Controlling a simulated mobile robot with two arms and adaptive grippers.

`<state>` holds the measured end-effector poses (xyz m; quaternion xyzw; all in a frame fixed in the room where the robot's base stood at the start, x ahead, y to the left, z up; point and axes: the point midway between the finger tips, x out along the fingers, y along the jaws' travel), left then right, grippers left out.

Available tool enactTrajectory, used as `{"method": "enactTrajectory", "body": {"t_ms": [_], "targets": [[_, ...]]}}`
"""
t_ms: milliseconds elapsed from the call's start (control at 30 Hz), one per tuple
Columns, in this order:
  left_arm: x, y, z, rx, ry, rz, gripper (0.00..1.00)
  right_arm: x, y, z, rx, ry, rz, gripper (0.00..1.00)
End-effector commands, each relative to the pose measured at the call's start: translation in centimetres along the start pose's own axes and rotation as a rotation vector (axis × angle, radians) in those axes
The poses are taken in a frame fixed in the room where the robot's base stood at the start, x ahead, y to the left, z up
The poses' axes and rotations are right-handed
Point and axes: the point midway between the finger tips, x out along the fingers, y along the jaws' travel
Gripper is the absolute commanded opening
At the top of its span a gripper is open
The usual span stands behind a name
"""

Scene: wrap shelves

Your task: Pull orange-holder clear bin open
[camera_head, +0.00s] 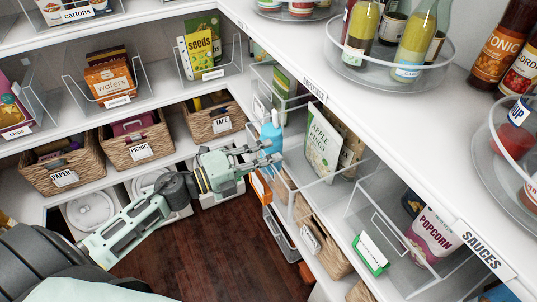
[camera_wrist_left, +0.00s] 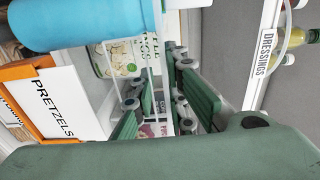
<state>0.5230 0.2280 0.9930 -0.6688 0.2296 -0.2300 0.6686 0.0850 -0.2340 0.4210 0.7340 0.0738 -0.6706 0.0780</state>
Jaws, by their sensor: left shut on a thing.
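The orange label holder (camera_head: 260,189) shows just below my left gripper in the head view. In the left wrist view the orange holder (camera_wrist_left: 22,70) carries a white PRETZELS card. The clear bin (camera_head: 322,178) beside it holds an APPLE RINGS bag (camera_head: 323,143). My left gripper (camera_head: 275,153) is at the front of this bin, shut on a clear part of it, seemingly its handle. In the left wrist view the green fingers (camera_wrist_left: 172,105) stand on both sides of the clear edge. The exact contact is partly hidden by the fingers.
A blue object (camera_head: 271,133) stands close to the gripper; it also shows large in the left wrist view (camera_wrist_left: 80,24). A clear bin with a green holder (camera_head: 371,252) and popcorn is nearer right. Wicker baskets (camera_head: 139,138) line the back shelf. The wooden floor is clear.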

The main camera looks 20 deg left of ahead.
Motion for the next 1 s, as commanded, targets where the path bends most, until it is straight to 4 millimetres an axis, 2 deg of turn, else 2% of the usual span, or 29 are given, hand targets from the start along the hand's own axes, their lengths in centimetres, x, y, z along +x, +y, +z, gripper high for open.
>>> {"method": "enactTrajectory", "body": {"t_ms": [167, 200, 400, 767, 867, 1000], "targets": [[0.0, 0.1, -0.1, -0.001, 0.001, 0.002, 0.0, 0.0, 0.0, -0.1, 0.0, 0.002, 0.0, 0.4], [0.0, 0.1, -0.1, -0.001, 0.001, 0.002, 0.15, 0.0, 0.0, -0.2, 0.0, 0.002, 0.0, 0.4], [0.0, 0.1, 0.0, 0.0, 0.001, 0.001, 0.33, 0.0, 0.1, -0.2, 0.0, 0.003, 0.001, 0.4], [-0.3, 0.1, 0.0, -0.001, 0.0, 0.001, 0.33, 0.0, 0.4, -0.3, -0.001, 0.004, 0.004, 0.4], [-1.4, 0.1, 0.0, -0.002, -0.002, 0.002, 0.33, 0.0, 0.3, -0.3, -0.001, 0.004, 0.003, 0.4], [-4.0, 0.2, -0.1, -0.002, -0.001, 0.004, 0.33, 0.0, 0.2, -0.2, 0.0, 0.003, 0.002, 0.4]]}}
